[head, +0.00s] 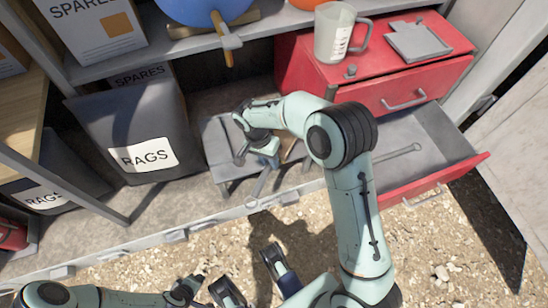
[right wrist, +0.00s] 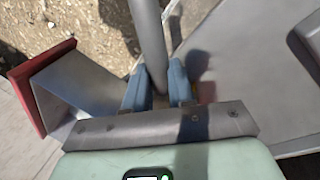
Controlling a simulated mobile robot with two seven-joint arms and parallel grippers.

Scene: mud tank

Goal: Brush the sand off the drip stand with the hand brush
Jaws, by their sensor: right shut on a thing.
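The drip stand (head: 216,148) is a low grey stand on the shelf floor below a blue barrel's tap. My right arm and gripper cover its right part. My right gripper (head: 267,163) is over the stand's front right side, shut on the grey handle of the hand brush (head: 261,186). In the right wrist view the handle (right wrist: 149,40) stands between my blue fingers (right wrist: 158,88). The brush head is hidden, and I cannot make out sand on the stand. My left arm lies low at the bottom left; its gripper (head: 186,291) is too unclear to judge.
A red cabinet (head: 375,80) with an open lower drawer (head: 425,150) stands right of the stand. A mug (head: 333,35) is on top. A grey rags bin (head: 125,125) stands to the left. The blue barrel (head: 205,8) and its tap (head: 228,42) are above. Gravel lies in front.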

